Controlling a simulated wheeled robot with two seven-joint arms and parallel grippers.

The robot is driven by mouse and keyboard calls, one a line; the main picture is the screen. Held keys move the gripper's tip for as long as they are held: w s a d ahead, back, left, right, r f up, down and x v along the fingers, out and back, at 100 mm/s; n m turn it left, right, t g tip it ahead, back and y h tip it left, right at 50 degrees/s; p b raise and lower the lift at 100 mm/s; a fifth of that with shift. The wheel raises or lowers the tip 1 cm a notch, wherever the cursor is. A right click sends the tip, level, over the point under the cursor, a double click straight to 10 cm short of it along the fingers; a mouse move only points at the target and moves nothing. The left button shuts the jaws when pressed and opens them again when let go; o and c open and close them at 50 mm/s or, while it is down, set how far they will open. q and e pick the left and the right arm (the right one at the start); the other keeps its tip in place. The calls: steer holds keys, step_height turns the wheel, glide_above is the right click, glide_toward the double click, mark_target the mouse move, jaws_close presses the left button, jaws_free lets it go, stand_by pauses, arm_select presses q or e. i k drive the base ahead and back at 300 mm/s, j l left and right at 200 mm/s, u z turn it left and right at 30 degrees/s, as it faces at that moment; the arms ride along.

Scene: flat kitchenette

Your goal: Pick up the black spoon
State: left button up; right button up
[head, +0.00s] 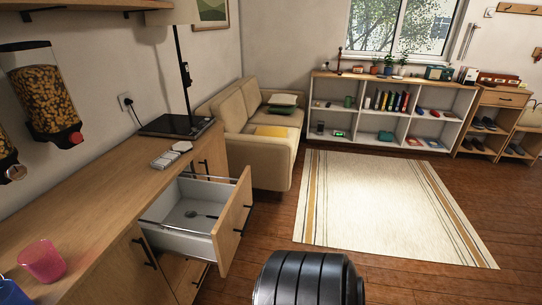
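A dark spoon (192,213) lies on the pale floor of an open drawer (182,241). It is small in the head view, and its bowl seems to be at the left with the handle toward the right. The drawer is pulled out from the wooden counter, and its front panel (231,228) stands to the right of the spoon. Neither of my grippers shows in the head view. A black ribbed part, which looks like one of my own, rises at the bottom middle, apart from the drawer.
A pink cup (41,262) and a blue cup (12,293) stand on the counter (95,208) at the near left. Food dispensers (47,92) hang on the wall. A beige sofa (262,150) stands beyond the drawer. Open floor and a rug (385,200) lie to the right.

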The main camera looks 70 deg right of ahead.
mark_target(191, 213)
steer(key=z, duration=1.65)
